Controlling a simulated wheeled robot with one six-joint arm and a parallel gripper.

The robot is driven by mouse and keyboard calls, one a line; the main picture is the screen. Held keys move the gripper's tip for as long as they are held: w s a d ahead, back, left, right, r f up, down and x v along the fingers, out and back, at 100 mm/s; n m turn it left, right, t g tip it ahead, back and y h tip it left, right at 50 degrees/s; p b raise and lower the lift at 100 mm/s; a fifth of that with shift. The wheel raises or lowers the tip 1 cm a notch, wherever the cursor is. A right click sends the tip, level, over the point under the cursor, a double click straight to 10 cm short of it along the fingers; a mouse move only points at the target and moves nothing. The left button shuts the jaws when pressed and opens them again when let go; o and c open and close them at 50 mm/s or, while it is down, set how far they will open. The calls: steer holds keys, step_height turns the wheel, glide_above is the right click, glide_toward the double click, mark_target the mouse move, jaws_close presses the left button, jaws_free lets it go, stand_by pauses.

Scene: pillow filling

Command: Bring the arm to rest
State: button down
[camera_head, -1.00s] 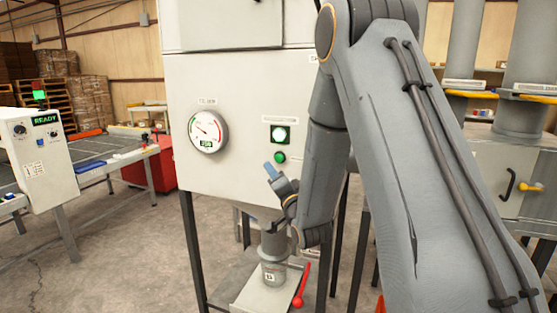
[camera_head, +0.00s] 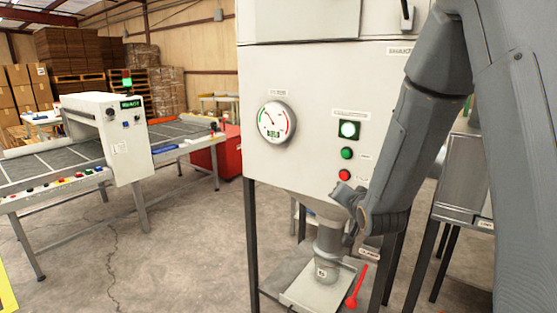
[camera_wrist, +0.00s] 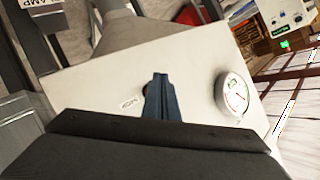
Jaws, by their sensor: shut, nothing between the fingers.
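My arm (camera_head: 425,130) reaches down along the right side of the head view, in front of the white machine cabinet (camera_head: 295,165). My gripper (camera_head: 343,194) is small at the arm's end, near the cabinet's lower edge and just above the grey nozzle (camera_head: 328,240). In the wrist view the blue fingers of my gripper (camera_wrist: 161,80) are together, with nothing between them. They point toward the pale cabinet face, where the round gauge (camera_wrist: 235,97) shows to their right. I cannot tell how far the fingers are from the cabinet.
The cabinet carries a gauge (camera_head: 276,122), a green button (camera_head: 347,153) and a red button (camera_head: 344,175). A red lever (camera_head: 357,286) stands beside the nozzle. A conveyor table (camera_head: 45,195) with a white control box (camera_head: 118,135) is at left. Open floor (camera_head: 180,265) lies between.

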steer(key=s+f+n+g, duration=0.2)
steer(key=s+f+g, duration=0.1)
steer(key=s, duration=0.6)
steer(key=s+f+n+g+b, duration=0.1)
steer(key=s+g, duration=0.4)
steer(key=s, duration=0.5)
steer(key=s+f+n+g+h, duration=0.1)
steer(key=s+f+n+g, duration=0.2)
steer(key=s, duration=0.7)
steer(key=shift+s+a+f+n+g, duration=0.15)
steer(key=shift+a+f+n+g, duration=0.15)
steer(key=shift+f+g, duration=0.55)
